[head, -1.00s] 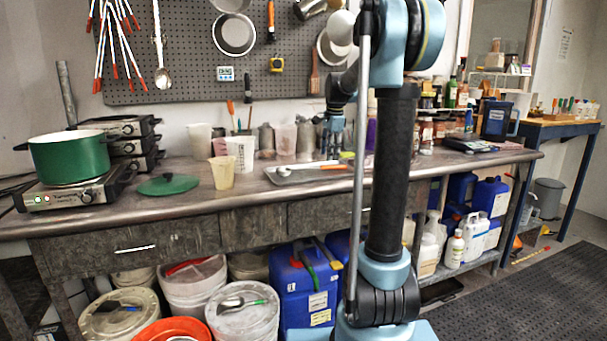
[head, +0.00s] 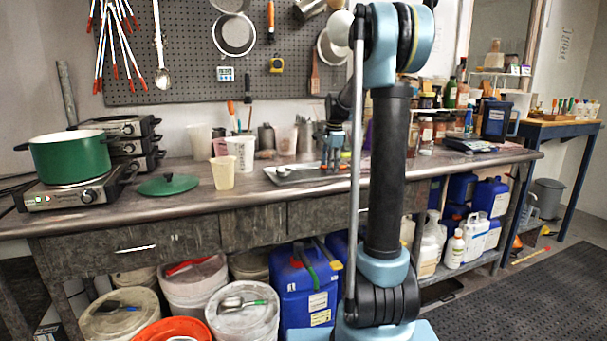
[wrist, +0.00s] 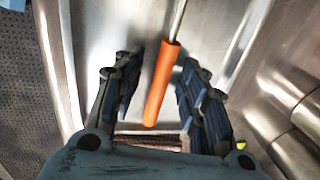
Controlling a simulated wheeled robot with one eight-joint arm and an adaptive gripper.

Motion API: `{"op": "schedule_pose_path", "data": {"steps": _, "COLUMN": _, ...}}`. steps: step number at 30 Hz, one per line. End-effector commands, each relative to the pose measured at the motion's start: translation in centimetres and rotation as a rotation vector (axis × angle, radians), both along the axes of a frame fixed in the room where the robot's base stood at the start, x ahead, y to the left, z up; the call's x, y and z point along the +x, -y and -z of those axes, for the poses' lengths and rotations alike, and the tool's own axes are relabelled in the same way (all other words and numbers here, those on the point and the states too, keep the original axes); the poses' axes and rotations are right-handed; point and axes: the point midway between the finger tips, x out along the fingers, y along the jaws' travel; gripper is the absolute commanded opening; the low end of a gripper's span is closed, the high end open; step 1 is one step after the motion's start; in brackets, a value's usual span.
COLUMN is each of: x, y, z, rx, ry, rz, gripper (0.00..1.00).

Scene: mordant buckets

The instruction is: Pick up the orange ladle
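The orange ladle's handle (wrist: 162,85) shows in the wrist view, with a thin metal shaft running up from it. It lies between the two dark fingers of my gripper (wrist: 159,62), with gaps visible on both sides. My gripper is open. In the head view my gripper (head: 333,165) points down over the metal tray (head: 284,181) on the bench, in front of the handle's place. The ladle's bowl end is out of the wrist view. I cannot tell how far the fingertips are above the tray.
A beige cup (head: 223,173), a white measuring beaker (head: 240,153) and a green lid (head: 168,185) stand left of the tray. A green pot (head: 70,158) sits on a hot plate at far left. Bottles and jars crowd the bench to the right of my arm.

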Motion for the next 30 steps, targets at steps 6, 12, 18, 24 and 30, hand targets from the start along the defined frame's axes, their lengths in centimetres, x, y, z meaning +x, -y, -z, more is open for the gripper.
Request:
{"op": "schedule_pose_path", "data": {"steps": 6, "x": 0.0, "y": 0.0, "z": 0.0, "rx": 0.000, "ry": 0.001, "rz": 0.000, "gripper": 0.00}}
{"op": "schedule_pose_path", "data": {"steps": 12, "x": 0.0, "y": 0.0, "z": 0.0, "rx": 0.000, "ry": 0.000, "rz": 0.000, "gripper": 0.00}}
{"op": "schedule_pose_path", "data": {"steps": 18, "x": 0.0, "y": 0.0, "z": -0.8, "rx": 0.000, "ry": 0.000, "rz": 0.000, "gripper": 0.00}}
{"op": "schedule_pose_path", "data": {"steps": 24, "x": 0.0, "y": 0.0, "z": -3.9, "rx": 0.000, "ry": 0.000, "rz": 0.000, "gripper": 0.00}}
{"op": "schedule_pose_path", "data": {"steps": 30, "x": 0.0, "y": 0.0, "z": -7.3, "rx": 0.000, "ry": 0.000, "rz": 0.000, "gripper": 0.00}}
